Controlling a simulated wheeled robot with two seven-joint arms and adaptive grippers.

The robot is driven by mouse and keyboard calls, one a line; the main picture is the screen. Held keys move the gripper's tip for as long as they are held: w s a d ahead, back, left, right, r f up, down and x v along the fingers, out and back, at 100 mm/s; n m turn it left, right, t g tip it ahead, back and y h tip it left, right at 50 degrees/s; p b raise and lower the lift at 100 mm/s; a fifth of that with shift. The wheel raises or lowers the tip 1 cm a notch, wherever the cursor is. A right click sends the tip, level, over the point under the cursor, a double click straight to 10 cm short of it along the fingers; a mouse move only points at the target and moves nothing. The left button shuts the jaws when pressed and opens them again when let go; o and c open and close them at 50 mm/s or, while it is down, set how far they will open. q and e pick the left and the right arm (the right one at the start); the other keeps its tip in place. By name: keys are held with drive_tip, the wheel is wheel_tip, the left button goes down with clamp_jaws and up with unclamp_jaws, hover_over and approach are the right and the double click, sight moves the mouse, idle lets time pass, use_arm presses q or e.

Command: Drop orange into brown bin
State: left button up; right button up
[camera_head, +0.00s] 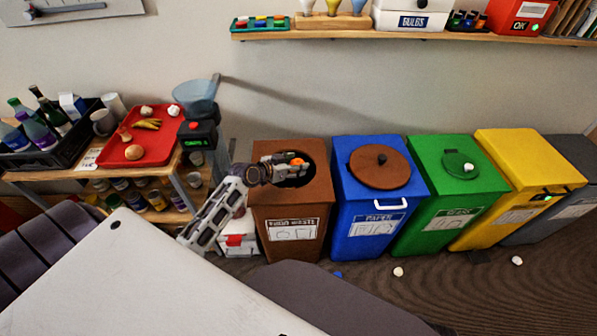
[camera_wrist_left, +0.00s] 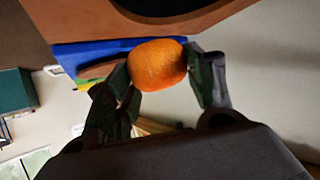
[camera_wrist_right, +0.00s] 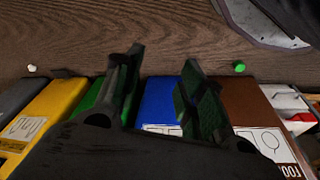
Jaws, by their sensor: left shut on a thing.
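The orange (camera_wrist_left: 157,64) is held between the two fingers of my left gripper (camera_wrist_left: 163,72), which is shut on it. In the head view my left gripper (camera_head: 285,168) is at the round dark opening of the brown bin (camera_head: 292,212), and a bit of the orange (camera_head: 297,161) shows at its tip. In the left wrist view the brown bin's rim (camera_wrist_left: 95,15) fills the top. My right gripper (camera_wrist_right: 160,75) has its fingers apart and holds nothing. It is outside the head view.
Blue (camera_head: 368,220), green (camera_head: 440,222) and yellow (camera_head: 500,215) bins stand in a row to the right of the brown one. A red tray (camera_head: 165,152) of food scraps and a funnel device (camera_head: 198,125) are on the left. A shelf (camera_head: 420,36) runs above.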

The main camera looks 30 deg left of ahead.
use_arm(q)
drive_tip(key=shift+w+a+r+h+b, duration=0.15)
drive_tip(key=shift+w+a+b, duration=0.1)
drive_tip(key=shift+w+a, duration=0.25)
drive_tip(key=shift+w+a+f+h+b, duration=0.15)
drive_tip(key=shift+w+a+b, duration=0.1)
drive_tip(key=shift+a, duration=0.4)
use_arm(e)
wheel_tip(320, 180, up, 5)
drive_tip(key=w, duration=0.1)
use_arm(q)
drive_tip(key=w+a+r+m+h+b, duration=0.1)
drive_tip(key=w+a+r+b, duration=0.1)
drive_tip(key=a, duration=0.3)
drive_tip(key=shift+w+a+r, duration=0.4)
drive_tip(key=shift+w+r, duration=0.15)
drive_tip(key=shift+r, duration=0.05)
use_arm(e)
drive_tip(key=s+d+f, duration=0.1)
drive_tip(key=s+f, duration=0.3)
drive_tip(key=f, duration=0.6)
drive_tip(key=s+d+f, duration=0.2)
drive_tip(key=s+f, duration=0.2)
drive_tip(key=f, duration=0.7)
drive_tip(key=s+d+f, duration=0.1)
drive_tip(key=s+f, duration=0.3)
drive_tip(key=f, duration=0.6)
drive_tip(key=shift+d+f, duration=0.15)
drive_tip(key=shift+f, duration=0.15)
